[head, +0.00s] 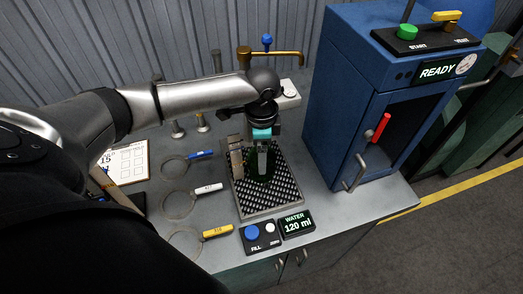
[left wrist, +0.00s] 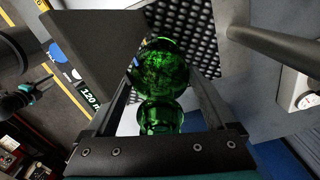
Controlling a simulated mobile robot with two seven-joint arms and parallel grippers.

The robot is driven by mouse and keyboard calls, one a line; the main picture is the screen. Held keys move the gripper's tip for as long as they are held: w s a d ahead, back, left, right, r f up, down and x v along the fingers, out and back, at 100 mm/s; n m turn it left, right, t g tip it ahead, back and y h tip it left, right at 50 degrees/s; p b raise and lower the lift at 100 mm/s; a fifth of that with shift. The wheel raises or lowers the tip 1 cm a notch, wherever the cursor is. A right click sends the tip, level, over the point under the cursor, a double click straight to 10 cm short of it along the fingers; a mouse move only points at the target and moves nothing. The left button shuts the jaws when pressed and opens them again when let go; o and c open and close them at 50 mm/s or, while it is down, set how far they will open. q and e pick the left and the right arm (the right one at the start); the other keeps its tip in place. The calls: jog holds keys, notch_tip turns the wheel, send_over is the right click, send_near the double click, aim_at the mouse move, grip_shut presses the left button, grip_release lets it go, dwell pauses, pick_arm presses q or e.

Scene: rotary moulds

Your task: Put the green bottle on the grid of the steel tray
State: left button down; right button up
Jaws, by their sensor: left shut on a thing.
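The green bottle (left wrist: 165,65) is between the fingers of my left gripper (head: 262,152). The gripper is shut on it. In the head view the bottle (head: 271,172) looks dark green and is mostly hidden behind the gripper. The steel tray (head: 268,212) has a dark studded grid and lies under the gripper. The bottle is over the grid, towards its back part. I cannot tell whether its base touches the grid. In the left wrist view the grid (left wrist: 203,35) shows behind the bottle. My right gripper is not in view.
A brass tap (head: 272,53) stands behind the tray. The blue cabinet (head: 345,85) with a red handle is at the right. Several tagged rings (head: 178,206) lie left of the tray. A FILL button panel (head: 260,236) and water display (head: 296,223) are in front.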

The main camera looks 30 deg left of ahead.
pick_arm(q)
grip_release()
notch_tip(320, 180, up, 12)
jog(key=shift+r+p, duration=0.2)
jog(key=shift+p, duration=0.1)
